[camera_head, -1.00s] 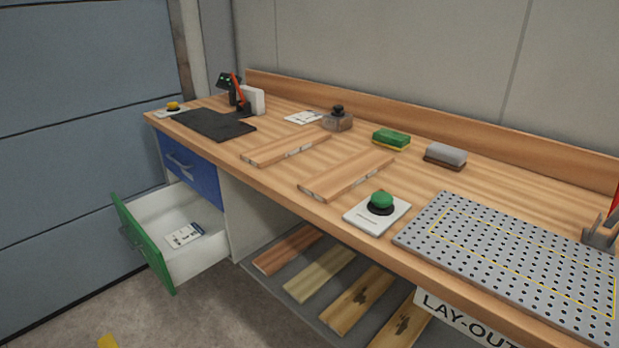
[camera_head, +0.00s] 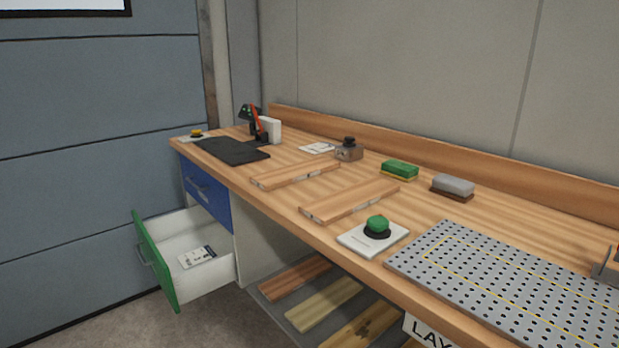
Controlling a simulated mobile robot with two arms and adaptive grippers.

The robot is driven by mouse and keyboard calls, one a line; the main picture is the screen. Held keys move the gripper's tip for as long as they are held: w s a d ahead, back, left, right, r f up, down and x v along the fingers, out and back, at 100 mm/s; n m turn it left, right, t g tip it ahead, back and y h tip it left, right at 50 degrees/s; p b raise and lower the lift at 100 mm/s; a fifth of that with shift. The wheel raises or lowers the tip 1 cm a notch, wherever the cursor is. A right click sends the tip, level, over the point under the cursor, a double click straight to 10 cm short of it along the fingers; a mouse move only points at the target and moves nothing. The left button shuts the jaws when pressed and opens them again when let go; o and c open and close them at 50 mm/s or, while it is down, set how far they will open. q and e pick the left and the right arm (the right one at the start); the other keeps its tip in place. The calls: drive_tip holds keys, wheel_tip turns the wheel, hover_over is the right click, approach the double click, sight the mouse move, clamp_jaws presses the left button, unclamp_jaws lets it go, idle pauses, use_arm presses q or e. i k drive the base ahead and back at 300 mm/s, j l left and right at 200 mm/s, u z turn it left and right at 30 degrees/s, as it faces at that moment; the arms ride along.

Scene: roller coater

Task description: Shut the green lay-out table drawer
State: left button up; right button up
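The green drawer (camera_head: 156,261) stands pulled out from the lay-out table (camera_head: 245,194) at the lower left, below a blue drawer (camera_head: 205,195) that is closed. Its green front faces left and has a grey handle (camera_head: 143,252). Inside its white box lies a white card with dark print (camera_head: 197,257). Neither of my grippers shows in the head view.
The tabletop holds a black mat (camera_head: 231,150), two wooden boards (camera_head: 350,200), a green button on a white plate (camera_head: 377,228), a green sponge (camera_head: 399,169), a grey brush (camera_head: 452,186) and a perforated plate (camera_head: 500,285). Planks (camera_head: 323,304) lie on the lower shelf. Floor beside the drawer is clear.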

sight(161, 240)
drive_tip(key=u, duration=1.15)
